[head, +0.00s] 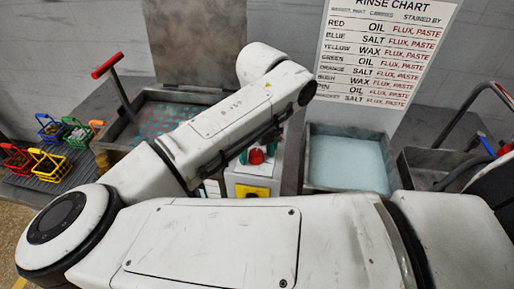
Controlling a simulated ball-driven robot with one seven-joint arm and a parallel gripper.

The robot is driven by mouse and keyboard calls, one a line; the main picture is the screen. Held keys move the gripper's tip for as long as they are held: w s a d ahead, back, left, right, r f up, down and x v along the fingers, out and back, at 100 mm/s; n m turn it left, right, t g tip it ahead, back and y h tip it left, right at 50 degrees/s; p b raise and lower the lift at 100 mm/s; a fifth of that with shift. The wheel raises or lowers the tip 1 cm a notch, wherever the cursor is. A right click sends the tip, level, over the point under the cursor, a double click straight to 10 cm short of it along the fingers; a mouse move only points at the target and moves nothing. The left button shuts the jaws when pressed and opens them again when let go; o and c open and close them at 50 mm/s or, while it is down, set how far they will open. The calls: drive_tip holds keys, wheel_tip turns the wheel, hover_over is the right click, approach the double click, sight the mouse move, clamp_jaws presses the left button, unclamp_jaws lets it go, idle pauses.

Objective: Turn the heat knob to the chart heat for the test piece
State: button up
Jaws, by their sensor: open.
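No knob is clearly identifiable as the heat knob, and no heat chart shows. A red knob or button (257,156) sits on a pale control box (240,180) with a yellow panel, partly hidden by my arm. The white chart (385,50) on the back wall is headed RINSE CHART. It lists colours with oil, salt or wax, and flux and paste in red. I cannot pick out a test piece. My arm crosses the middle of the head view, and its wrist end bends down behind the forearm. My gripper is not visible.
A metal tank (129,133) with a red-handled lever (107,66) stands left of centre. Small coloured baskets (47,163) sit on a rack at far left. A basin of pale liquid (348,163) stands right of the control box, with a dark metal trough (425,165) beside it.

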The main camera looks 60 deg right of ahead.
drive_tip(key=shift+c, duration=0.5)
drive_tip(key=c, duration=1)
drive_tip(key=shift+o, duration=0.2)
drive_tip(key=shift+f, duration=0.1)
